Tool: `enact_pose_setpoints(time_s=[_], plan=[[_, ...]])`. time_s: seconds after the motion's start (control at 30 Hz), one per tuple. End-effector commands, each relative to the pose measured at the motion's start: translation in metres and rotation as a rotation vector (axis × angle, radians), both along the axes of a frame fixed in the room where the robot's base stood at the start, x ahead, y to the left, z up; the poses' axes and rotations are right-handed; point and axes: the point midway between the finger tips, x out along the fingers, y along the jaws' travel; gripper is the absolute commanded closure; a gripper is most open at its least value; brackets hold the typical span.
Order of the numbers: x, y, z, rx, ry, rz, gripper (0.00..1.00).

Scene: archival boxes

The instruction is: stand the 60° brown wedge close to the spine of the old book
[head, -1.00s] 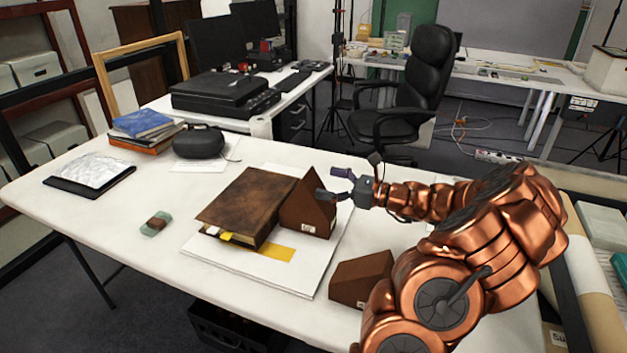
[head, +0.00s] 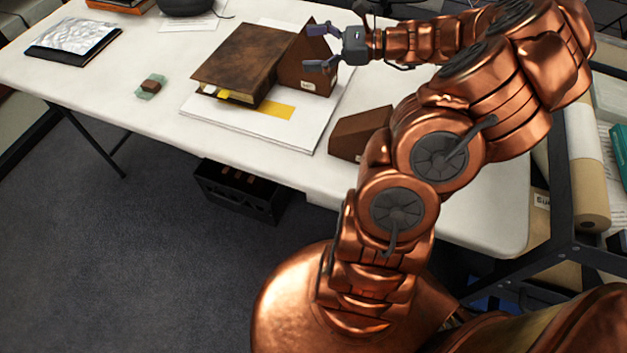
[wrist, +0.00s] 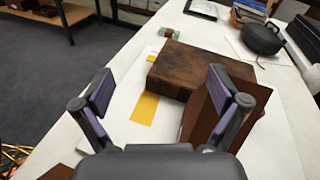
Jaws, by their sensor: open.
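The old brown book (head: 245,60) lies flat on white sheets on the table, with yellow tabs at its near edge; it also shows in the wrist view (wrist: 180,68). A brown wedge (head: 305,72) with a small white label stands upright along the book's right side, very close to it; whether they touch is unclear. The label is too small to read. In the wrist view this wedge (wrist: 200,115) is partly hidden by the right finger. My gripper (head: 314,48) is open, its fingers spread beside the wedge's upper part. A second brown wedge (head: 358,135) lies nearer, partly behind my arm.
A green-and-brown small item (head: 150,87) and a dark tray with silvery wrap (head: 72,42) lie on the left. A black case (wrist: 263,38) stands beyond the book. A black crate (head: 238,190) is under the table. The front left tabletop is clear.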

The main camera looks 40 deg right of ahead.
Motion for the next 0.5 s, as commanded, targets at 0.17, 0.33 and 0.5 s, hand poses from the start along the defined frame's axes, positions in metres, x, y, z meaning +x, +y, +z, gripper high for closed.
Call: enact_pose_setpoints(time_s=[0.17,0.33,0.5], plan=[[-0.011,0.098,0.006,-0.208,-0.029,0.274,0.03],[-0.04,0.169,0.003,-0.397,-0.073,0.518,0.03],[-0.081,0.221,-0.007,-0.581,-0.122,0.756,0.03]])
